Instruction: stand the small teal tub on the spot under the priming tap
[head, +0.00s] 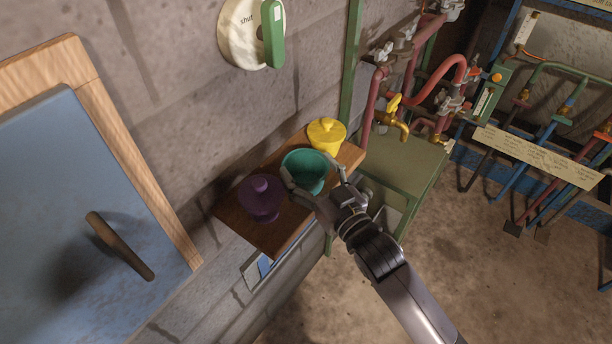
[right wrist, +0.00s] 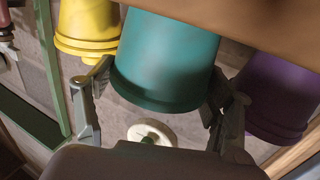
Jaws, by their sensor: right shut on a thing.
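The teal tub (head: 305,170) is open-topped and upright, at the wooden wall shelf between two lidded tubs. My right gripper (head: 317,182) has its fingers on either side of it and is shut on it. In the right wrist view the teal tub (right wrist: 165,60) fills the middle between the fingers (right wrist: 155,100). I cannot tell whether its base still touches the shelf. A brass tap with a yellow handle (head: 394,119) juts out over a green bench (head: 405,158) to the right. No marked spot shows clearly under it. My left gripper is out of view.
A yellow lidded tub (head: 326,136) and a purple lidded tub (head: 262,200) stand close on either side on the wooden shelf (head: 277,238). Red pipes (head: 408,70) rise behind the bench. A green post (head: 350,65) stands between shelf and bench. A blue cabinet door (head: 70,200) is at left.

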